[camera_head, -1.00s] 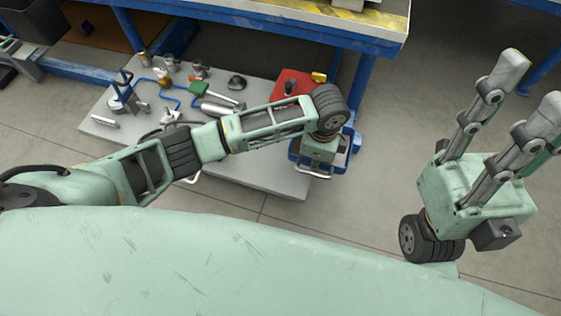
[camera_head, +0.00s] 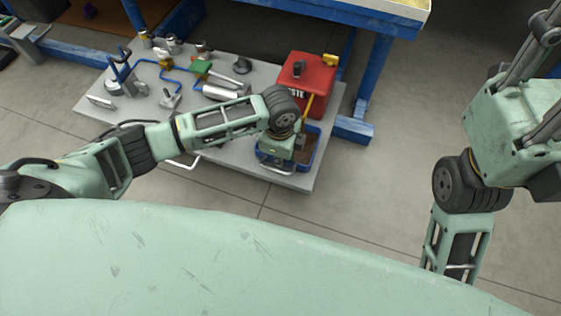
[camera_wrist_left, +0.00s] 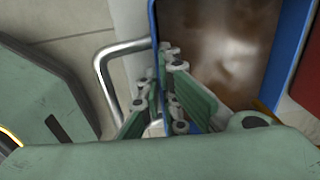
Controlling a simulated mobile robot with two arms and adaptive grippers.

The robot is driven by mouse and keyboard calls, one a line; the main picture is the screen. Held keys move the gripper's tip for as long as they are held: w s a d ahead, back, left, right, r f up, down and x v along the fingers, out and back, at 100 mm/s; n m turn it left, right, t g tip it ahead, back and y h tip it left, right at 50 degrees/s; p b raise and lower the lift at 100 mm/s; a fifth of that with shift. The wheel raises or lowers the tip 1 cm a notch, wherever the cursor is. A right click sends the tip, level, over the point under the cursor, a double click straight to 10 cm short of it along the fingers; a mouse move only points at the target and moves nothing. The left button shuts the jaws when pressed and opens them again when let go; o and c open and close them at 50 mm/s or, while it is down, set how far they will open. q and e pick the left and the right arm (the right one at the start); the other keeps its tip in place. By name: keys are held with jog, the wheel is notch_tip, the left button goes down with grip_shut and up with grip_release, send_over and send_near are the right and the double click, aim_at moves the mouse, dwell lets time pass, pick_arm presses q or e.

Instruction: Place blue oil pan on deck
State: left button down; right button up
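The blue oil pan (camera_head: 313,152), with a brown-stained inside, is over the front right corner of the grey deck (camera_head: 230,163), beside the red can. I cannot tell whether it touches the deck. My left gripper (camera_head: 283,150) points down at the pan's left part, its fingers hidden in the head view. The left wrist view shows its fingers (camera_wrist_left: 165,85) closed around the pan's near wall (camera_wrist_left: 153,25). My right gripper (camera_head: 545,80) is raised at the right edge, its fingers spread and partly cut off, holding nothing visible.
A red can (camera_head: 308,85) stands at the deck's back right. Several metal parts and blue pipes fill its left and middle. A metal handle (camera_wrist_left: 103,80) lies beside the pan. A blue-framed table (camera_head: 375,70) stands behind. The floor at the right is clear.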

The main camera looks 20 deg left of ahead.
pick_arm(q)
jog(key=shift+f, duration=0.1)
jog(key=shift+f, duration=0.1)
jog(key=c, duration=2)
grip_release()
